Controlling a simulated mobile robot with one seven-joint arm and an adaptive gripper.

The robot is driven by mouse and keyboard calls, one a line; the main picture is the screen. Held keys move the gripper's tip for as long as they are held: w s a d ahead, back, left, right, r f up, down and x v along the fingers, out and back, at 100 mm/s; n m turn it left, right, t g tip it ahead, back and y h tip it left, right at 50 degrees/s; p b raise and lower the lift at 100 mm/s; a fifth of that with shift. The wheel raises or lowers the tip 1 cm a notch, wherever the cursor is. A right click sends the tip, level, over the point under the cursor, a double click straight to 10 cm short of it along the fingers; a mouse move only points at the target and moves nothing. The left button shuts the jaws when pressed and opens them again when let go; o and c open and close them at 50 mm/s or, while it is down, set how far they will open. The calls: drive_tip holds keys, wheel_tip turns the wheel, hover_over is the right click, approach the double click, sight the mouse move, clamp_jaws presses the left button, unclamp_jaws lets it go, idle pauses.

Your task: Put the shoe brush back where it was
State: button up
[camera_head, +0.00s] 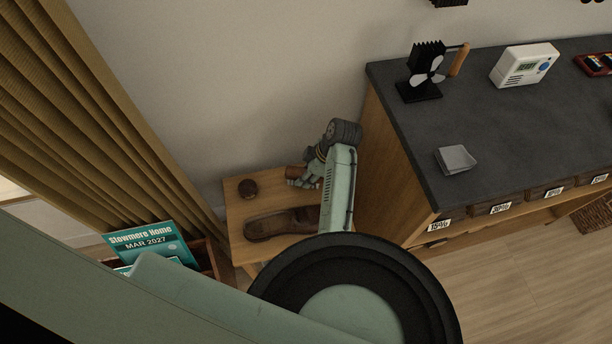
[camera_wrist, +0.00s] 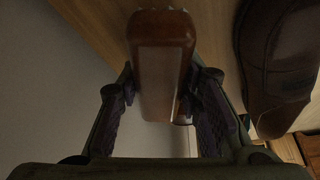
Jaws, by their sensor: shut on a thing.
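The shoe brush (camera_wrist: 160,75) is a reddish-brown wooden block with a paler face, held between the fingers of my gripper (camera_wrist: 160,95) in the wrist view. In the head view my gripper (camera_head: 301,178) is over the back right part of a small wooden table (camera_head: 238,218), with a brown end of the brush (camera_head: 292,172) showing beside it. Whether the brush touches the table is hard to tell. A brown leather shoe (camera_head: 280,224) lies on the table in front of my gripper; its dark side (camera_wrist: 280,65) fills the right of the wrist view.
A curtain (camera_head: 110,110) and a box with magazines (camera_head: 152,243) are on the left.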

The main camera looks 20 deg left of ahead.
drive_tip(key=shift+f, duration=0.85)
drive_tip(key=shift+f, duration=0.1)
drive_tip(key=o, duration=1)
drive_tip(key=shift+o, duration=0.2)
drive_tip(key=p+v, duration=0.2)
drive_tip(key=v, duration=0.9)
drive_tip(key=shift+a, duration=0.2)
drive_tip(key=shift+w+d+r+p, duration=0.1)
drive_tip(key=shift+d+r+p, duration=0.2)
drive_tip(key=shift+r+p, duration=0.4)
drive_tip(key=shift+f, duration=0.1)
